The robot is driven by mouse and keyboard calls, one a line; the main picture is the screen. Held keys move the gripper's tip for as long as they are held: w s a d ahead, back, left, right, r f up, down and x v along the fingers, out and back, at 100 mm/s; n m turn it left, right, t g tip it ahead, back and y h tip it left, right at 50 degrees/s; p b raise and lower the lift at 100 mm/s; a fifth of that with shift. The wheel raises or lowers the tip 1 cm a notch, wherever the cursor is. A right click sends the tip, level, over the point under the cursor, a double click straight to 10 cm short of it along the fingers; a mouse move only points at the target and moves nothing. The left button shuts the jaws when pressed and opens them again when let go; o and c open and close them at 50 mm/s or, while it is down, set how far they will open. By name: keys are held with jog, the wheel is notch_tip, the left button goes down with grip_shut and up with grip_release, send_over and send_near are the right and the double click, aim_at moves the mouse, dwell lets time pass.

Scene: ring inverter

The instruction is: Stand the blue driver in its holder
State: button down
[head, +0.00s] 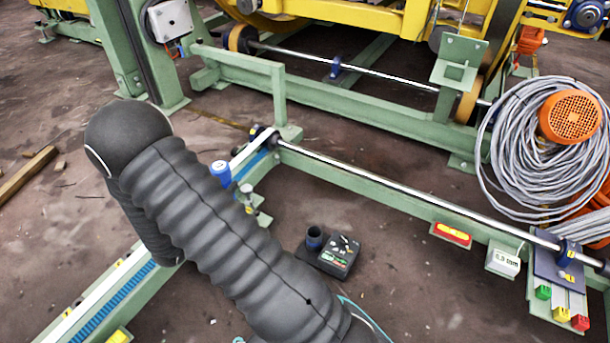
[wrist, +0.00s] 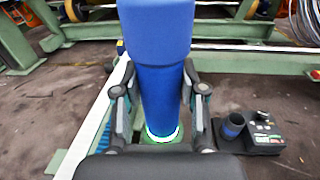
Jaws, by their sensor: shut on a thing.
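The blue driver (wrist: 165,85) stands roughly upright in the wrist view, large and close, with a wider upper part and a pale, green-edged ring at its lower end. My gripper (wrist: 161,92) has a finger on each side of it and is shut on it. In the head view a blue piece with a pale end (head: 220,173), seemingly the driver, shows beside my arm; my gripper is hidden there. A dark, open cup (head: 314,237), seemingly the holder, stands on the floor; it also shows in the wrist view (wrist: 232,125), right of the driver and apart from it.
A black box with a small display (head: 340,256) adjoins the cup. A green beam with a blue strip (head: 105,297) runs along the left. A green rail with a steel shaft (head: 400,205) lies behind. Coiled grey cable (head: 520,135) is at right. Floor right of the beam is partly bare.

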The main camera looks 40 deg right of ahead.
jog(key=s+d+m+g+p, duration=0.3)
jog(key=s+d+m+g, duration=0.2)
jog(key=d+g, duration=0.3)
jog(key=s+d+m+g+p, duration=0.4)
jog(key=s+d+m+g, duration=0.2)
jog(key=d, duration=0.7)
jog(key=s+g, duration=0.2)
jog(key=g, duration=0.1)
jog(key=shift+d+r, duration=0.2)
jog(key=shift+d, duration=0.2)
jog(key=shift+f, duration=0.1)
notch_tip(320, 180, down, 16)
jog(key=b, duration=0.9)
jog(key=shift+f, duration=0.15)
jog(key=shift+w+f, duration=0.1)
jog(key=shift+f, duration=0.1)
jog(key=c, duration=0.6)
grip_release()
jog(key=shift+o, duration=0.2)
jog(key=shift+f, duration=0.1)
